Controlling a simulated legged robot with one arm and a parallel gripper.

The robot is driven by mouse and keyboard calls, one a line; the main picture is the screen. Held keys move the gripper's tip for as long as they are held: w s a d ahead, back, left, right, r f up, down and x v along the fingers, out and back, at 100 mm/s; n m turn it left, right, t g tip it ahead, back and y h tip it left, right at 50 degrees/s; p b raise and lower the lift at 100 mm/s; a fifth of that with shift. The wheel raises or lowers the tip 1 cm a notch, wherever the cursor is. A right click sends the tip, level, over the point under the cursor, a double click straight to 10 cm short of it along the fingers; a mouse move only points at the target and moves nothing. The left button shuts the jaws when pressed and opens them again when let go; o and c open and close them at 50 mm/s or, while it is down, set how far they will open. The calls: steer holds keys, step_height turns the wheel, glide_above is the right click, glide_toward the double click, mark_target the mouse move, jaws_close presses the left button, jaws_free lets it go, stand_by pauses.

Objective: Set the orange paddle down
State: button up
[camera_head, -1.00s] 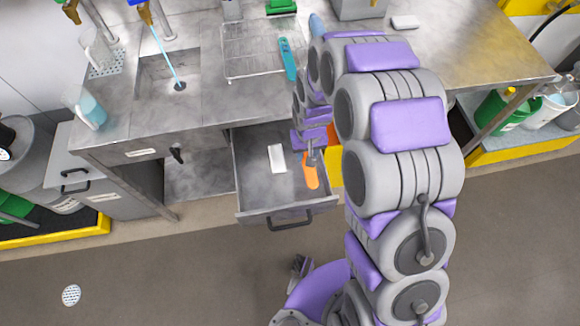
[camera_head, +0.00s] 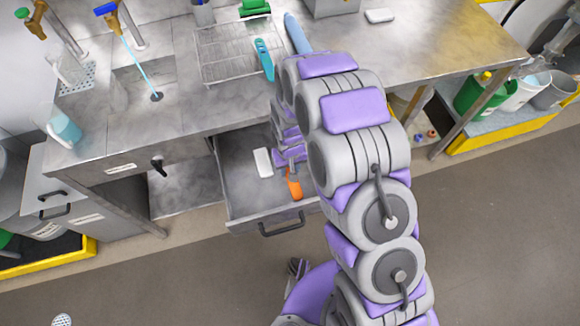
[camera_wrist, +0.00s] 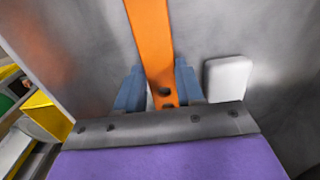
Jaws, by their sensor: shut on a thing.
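The orange paddle (camera_head: 294,185) is a flat strip over the open drawer (camera_head: 236,205) in the head view. In the wrist view the paddle (camera_wrist: 150,40) runs up from between my fingers, and two holes show near its held end. My gripper (camera_wrist: 160,88) is shut on the paddle, with a blue-grey finger on each side. In the head view my gripper (camera_head: 292,163) is small and partly hidden by my arm. I cannot tell whether the paddle touches the drawer floor.
A white block (camera_head: 263,162) lies in the drawer beside the paddle; it also shows in the wrist view (camera_wrist: 227,78). A wire rack (camera_head: 228,60) and a teal tool (camera_head: 264,58) are on the counter (camera_head: 420,50) above. The drawer's left part is clear.

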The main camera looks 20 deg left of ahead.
steer(key=o, duration=0.8)
steer(key=shift+a+f, duration=0.1)
steer(key=shift+a, duration=0.2)
steer(key=shift+o, duration=1.2)
steer(key=shift+d, duration=0.5)
steer(key=shift+a+r, duration=0.1)
steer(key=shift+r, duration=0.2)
step_height(320, 180, up, 12)
steer(key=p, duration=0.2)
steer(key=shift+f+p, duration=0.15)
steer(key=shift+p, duration=0.25)
steer(key=shift+a, duration=0.15)
